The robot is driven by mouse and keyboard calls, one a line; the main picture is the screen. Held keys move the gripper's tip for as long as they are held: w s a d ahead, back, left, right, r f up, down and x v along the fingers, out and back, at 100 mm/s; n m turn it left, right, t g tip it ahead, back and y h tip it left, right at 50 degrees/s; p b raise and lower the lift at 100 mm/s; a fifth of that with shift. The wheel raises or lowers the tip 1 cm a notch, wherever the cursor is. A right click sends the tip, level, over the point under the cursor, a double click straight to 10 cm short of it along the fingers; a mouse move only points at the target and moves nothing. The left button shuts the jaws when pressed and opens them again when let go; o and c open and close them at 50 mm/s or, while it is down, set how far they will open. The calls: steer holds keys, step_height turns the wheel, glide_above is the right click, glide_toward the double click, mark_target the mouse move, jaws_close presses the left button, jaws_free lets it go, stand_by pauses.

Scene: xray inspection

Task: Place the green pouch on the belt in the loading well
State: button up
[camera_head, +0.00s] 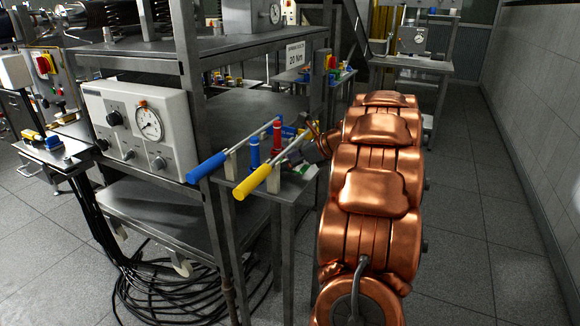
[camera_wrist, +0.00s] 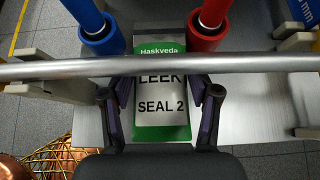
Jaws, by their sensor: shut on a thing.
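A green and white pouch (camera_wrist: 162,115), printed "Haskveda LEEK SEAL 2", shows in the wrist view. My gripper (camera_wrist: 160,100) has a dark finger on each side of it and is shut on it. A grey metal rod crosses over the pouch and hides part of its print. In the head view my gripper (camera_head: 296,155) is at the small metal stand, beside the upright red and blue handles; the pouch is hard to make out there. I cannot pick out a belt or loading well with certainty in either view.
Blue (camera_wrist: 97,32) and red (camera_wrist: 208,30) cylinders stand just beyond the pouch. Levers with blue (camera_head: 207,167) and yellow (camera_head: 252,182) grips jut from the stand. A gauge panel (camera_head: 143,130) is at left. Black cables (camera_head: 175,290) lie on the floor. The right aisle is clear.

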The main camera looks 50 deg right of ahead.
steer(key=shift+s+f, duration=0.1)
steer(key=shift+f, duration=0.6)
steer(key=shift+f, duration=0.1)
steer(key=o, duration=1.3)
